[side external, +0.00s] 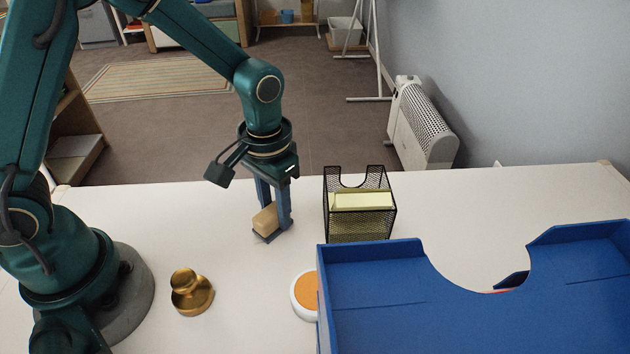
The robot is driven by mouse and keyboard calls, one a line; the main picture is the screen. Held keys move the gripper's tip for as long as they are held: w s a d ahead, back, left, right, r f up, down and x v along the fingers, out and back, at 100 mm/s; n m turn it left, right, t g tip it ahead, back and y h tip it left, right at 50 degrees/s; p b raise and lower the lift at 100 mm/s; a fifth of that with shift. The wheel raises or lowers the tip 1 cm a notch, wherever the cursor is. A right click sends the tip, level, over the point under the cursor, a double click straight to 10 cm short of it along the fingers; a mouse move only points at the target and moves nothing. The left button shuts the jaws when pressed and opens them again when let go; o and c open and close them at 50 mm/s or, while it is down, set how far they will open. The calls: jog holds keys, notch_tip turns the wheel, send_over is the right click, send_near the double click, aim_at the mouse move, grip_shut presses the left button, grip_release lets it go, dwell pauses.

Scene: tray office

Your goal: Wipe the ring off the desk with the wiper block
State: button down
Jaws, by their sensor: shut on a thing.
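My gripper (274,212) points down over the desk (160,225), left of the mesh holder. It is shut on the wiper block (265,219), a tan wooden block with a dark underside. The block is at or just above the desk top; I cannot tell whether it touches. No ring mark shows on the visible desk; the block, the gripper or the blue tray may hide it.
A black mesh holder (345,222) with yellow notes (362,202) stands close right of my gripper. A large blue tray (380,290) fills the front right. A brass knobbed object (191,293) and a white round item with orange top (304,294) stand in front.

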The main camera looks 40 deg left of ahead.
jog(key=shift+w+d, duration=0.6)
jog(key=shift+d, duration=0.3)
jog(key=shift+s+d, duration=0.25)
jog(key=shift+s, duration=0.1)
jog(key=shift+s+a, duration=0.5)
jog(key=shift+a, duration=0.25)
jog(key=shift+s+a, duration=2.35)
jog(key=shift+s, duration=0.05)
notch_tip(320, 180, up, 2)
jog(key=shift+w+r, duration=0.1)
jog(key=shift+r, duration=0.1)
jog(key=shift+d+r, duration=0.1)
jog(key=shift+r, duration=2.7)
